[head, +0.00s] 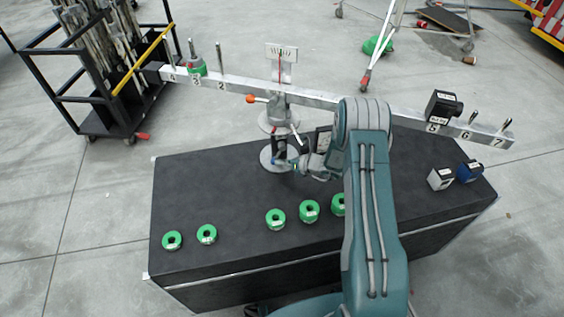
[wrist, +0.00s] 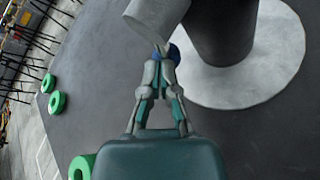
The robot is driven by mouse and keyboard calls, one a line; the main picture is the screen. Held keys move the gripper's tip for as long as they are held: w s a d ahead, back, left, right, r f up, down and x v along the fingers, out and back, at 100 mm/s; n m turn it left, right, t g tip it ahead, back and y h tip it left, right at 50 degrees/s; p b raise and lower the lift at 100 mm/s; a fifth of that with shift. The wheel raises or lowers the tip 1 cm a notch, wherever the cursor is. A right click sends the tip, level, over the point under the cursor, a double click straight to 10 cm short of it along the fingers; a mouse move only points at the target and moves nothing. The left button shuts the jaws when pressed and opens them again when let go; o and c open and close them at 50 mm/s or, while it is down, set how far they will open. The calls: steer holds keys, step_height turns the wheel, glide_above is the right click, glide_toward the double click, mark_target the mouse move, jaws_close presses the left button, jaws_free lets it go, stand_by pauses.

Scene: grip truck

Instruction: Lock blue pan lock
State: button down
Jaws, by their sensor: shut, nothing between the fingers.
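The balance stands on the black table with a grey post (head: 279,112) and a round grey base, whose disc also shows in the wrist view (wrist: 278,75). A small blue part, seemingly the blue pan lock (wrist: 175,54), shows just behind my fingertips, under a light grey cylinder (wrist: 155,15). My gripper (wrist: 161,52) is shut with nothing between its fingers, its tips at or very near the blue part; contact is unclear. In the head view my gripper (head: 291,163) is at the lower post, where the blue part is not clearly visible.
The long numbered beam (head: 320,97) spans above the table. It carries a green weight (head: 197,67) at left and a black block (head: 443,106) at right. Several green rings (head: 275,219) lie along the front. White (head: 440,179) and blue (head: 469,171) blocks stand at right.

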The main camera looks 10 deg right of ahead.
steer(key=shift+a+r+m+t+y, duration=0.15)
steer(key=shift+a+m+t+y, duration=0.45)
steer(key=shift+y, duration=0.5)
steer(key=shift+a+r+m+t+y, duration=0.2)
steer(key=shift+a+m+t+y, duration=0.1)
steer(key=shift+m+y, duration=0.3)
steer(key=shift+a+r+m+t+y, duration=0.2)
steer(key=shift+a+m+t+y, duration=0.1)
steer(key=shift+m+y, duration=0.25)
steer(key=shift+r+y, duration=0.15)
steer(key=shift+y, duration=0.1)
steer(key=shift+a+r, duration=0.3)
steer(key=shift+r, duration=0.1)
steer(key=shift+a+r, duration=0.2)
steer(key=shift+r, duration=0.1)
stand_by(0.4)
